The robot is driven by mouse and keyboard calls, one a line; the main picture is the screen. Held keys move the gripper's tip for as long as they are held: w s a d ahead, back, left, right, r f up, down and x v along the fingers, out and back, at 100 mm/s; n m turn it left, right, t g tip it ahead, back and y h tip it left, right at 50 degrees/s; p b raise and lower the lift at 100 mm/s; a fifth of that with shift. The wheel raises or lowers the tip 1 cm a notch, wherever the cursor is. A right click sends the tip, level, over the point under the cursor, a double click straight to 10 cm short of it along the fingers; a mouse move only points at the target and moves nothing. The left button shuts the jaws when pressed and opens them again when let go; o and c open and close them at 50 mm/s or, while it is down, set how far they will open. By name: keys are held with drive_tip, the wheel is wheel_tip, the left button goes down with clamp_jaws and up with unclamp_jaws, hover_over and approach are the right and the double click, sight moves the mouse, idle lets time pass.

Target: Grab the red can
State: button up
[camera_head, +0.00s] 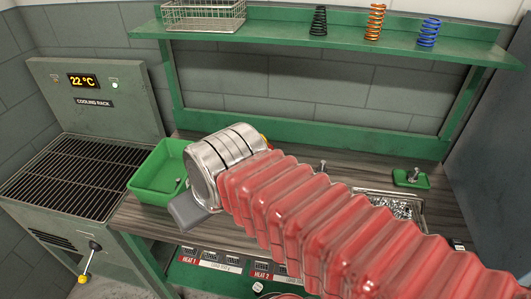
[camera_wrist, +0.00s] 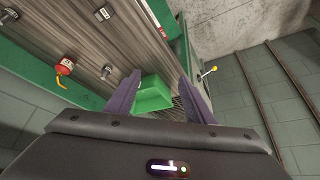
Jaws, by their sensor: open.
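The red can (camera_wrist: 63,66) shows in the wrist view at the upper left, small, with a yellow-orange spout or handle. It stands on the wooden bench top, well to the left of my gripper (camera_wrist: 158,77). My gripper's two dark fingers are spread apart with nothing between them. In the head view, one grey finger of my gripper (camera_head: 188,210) shows at the front edge of the bench. My arm covers much of the bench there, and only a small red and yellow bit shows behind my wrist, perhaps the can.
A green bin (camera_head: 135,182) stands on the bench left of my gripper; the wrist view shows it between the fingers (camera_wrist: 153,94). A cooling rack (camera_head: 70,175) is at left. Springs (camera_head: 375,22) and a wire basket (camera_head: 203,16) sit on the green shelf. A tray (camera_head: 415,222) is at right.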

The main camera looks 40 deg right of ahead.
drive_tip(key=o, duration=0.4)
drive_tip(key=shift+m+h, duration=0.3)
drive_tip(key=shift+m, duration=0.1)
drive_tip(key=w+d, duration=0.4)
drive_tip(key=w, duration=0.1)
drive_tip(key=w+d+r, duration=0.1)
drive_tip(key=w+d, duration=0.1)
drive_tip(key=shift+w+d, duration=0.15)
drive_tip(key=shift+w, duration=0.05)
drive_tip(key=w+d+f+m, duration=0.1)
drive_tip(key=w+d+f, duration=0.2)
drive_tip(key=d, duration=0.6)
drive_tip(key=w+d+f+m+g, duration=0.1)
drive_tip(key=w+d+f, duration=0.2)
drive_tip(key=d, duration=0.7)
drive_tip(key=w+d+f, duration=0.3)
drive_tip(key=w+d, duration=0.2)
drive_tip(key=d, duration=0.5)
drive_tip(key=shift+w+m+h, duration=0.35)
drive_tip(key=shift+m+h, duration=0.05)
drive_tip(key=shift+x, duration=4.3)
drive_tip(key=shift+s+f, duration=0.1)
drive_tip(key=shift+s, duration=0.05)
